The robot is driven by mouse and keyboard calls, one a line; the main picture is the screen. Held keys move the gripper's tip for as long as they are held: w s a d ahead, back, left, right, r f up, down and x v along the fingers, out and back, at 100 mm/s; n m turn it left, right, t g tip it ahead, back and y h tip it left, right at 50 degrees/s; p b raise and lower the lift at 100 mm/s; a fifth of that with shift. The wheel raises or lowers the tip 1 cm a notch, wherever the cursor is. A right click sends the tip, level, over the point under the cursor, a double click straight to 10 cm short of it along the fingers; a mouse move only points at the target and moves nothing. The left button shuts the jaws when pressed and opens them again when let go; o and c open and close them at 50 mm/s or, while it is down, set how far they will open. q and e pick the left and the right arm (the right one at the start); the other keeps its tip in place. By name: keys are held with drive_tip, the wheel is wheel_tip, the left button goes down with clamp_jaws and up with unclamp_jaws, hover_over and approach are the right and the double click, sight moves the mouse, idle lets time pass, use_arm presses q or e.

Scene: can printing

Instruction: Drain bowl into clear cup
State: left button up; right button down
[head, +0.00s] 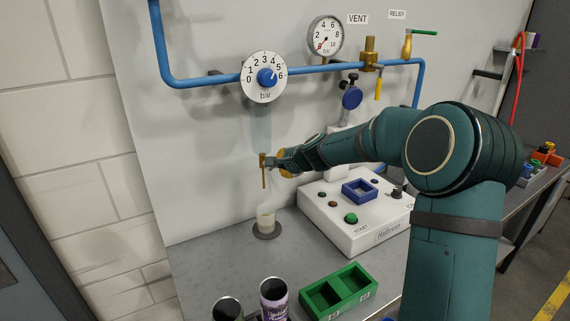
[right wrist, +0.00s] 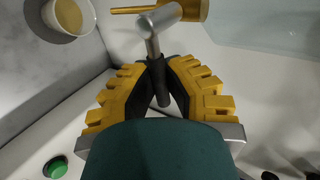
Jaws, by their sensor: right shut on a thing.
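The clear bowl (head: 261,128) hangs under the round regulator dial on the wall panel; it also shows in the right wrist view (right wrist: 270,25). A brass drain valve with a thin downward tube (head: 263,178) sits at its bottom. The clear cup (head: 266,222) stands upright on a dark round pad below the tube. In the right wrist view the cup (right wrist: 47,14) shows yellowish contents. My right gripper (head: 279,163) is at the drain valve, its yellow fingers (right wrist: 160,85) shut on the grey drain lever (right wrist: 152,45). My left gripper is out of view.
A white control box (head: 330,228) with a green button stands right of the cup. A green two-slot tray (head: 335,292) and two cans, one purple (head: 274,298), stand at the front.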

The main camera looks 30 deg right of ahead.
drive_tip(key=c, duration=1)
unclamp_jaws()
drive_tip(key=v, duration=1.2)
